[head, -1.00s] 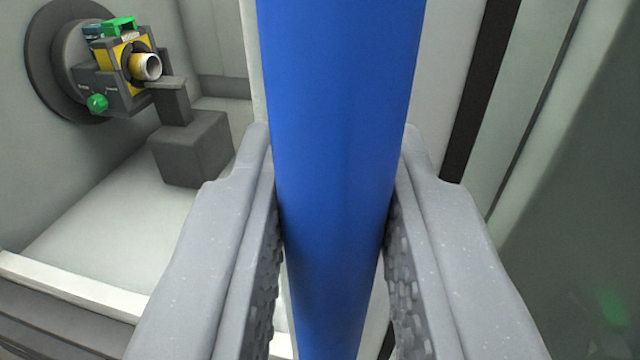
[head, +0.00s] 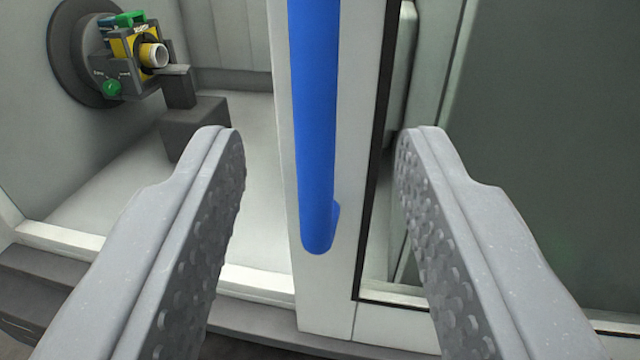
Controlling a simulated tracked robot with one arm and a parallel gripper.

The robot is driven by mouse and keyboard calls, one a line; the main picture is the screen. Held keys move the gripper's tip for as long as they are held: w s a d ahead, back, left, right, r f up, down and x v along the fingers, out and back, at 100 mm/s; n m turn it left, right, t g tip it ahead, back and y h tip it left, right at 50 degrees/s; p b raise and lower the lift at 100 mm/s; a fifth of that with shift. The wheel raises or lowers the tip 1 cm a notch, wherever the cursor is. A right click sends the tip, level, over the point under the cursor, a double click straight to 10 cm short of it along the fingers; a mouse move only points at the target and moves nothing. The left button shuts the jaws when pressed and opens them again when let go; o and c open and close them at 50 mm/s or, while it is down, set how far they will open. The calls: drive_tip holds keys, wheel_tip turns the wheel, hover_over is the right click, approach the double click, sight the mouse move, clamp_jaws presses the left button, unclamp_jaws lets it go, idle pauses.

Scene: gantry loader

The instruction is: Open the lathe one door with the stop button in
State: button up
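The lathe door (head: 345,215) is a pale panel edge with a dark strip along its right side. Its blue vertical handle bar (head: 316,120) runs down the middle of the head view and ends in a bend at the bottom. My gripper (head: 322,140) is open, with one finger on each side of the handle and a clear gap to both. To the left of the door the lathe interior shows through an opening. No stop button can be made out for certain.
Inside the lathe at the upper left, a dark round chuck (head: 72,55) carries a yellow and grey fixture with a pale ring-shaped part (head: 153,55) and a green knob (head: 112,88). A grey block (head: 190,125) stands below it. A dark glass panel (head: 540,150) fills the right.

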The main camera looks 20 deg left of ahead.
drive_tip(key=v, duration=0.4)
drive_tip(key=shift+s+d+b, duration=0.1)
drive_tip(key=shift+s+b, duration=0.2)
drive_tip(key=shift+b, duration=0.1)
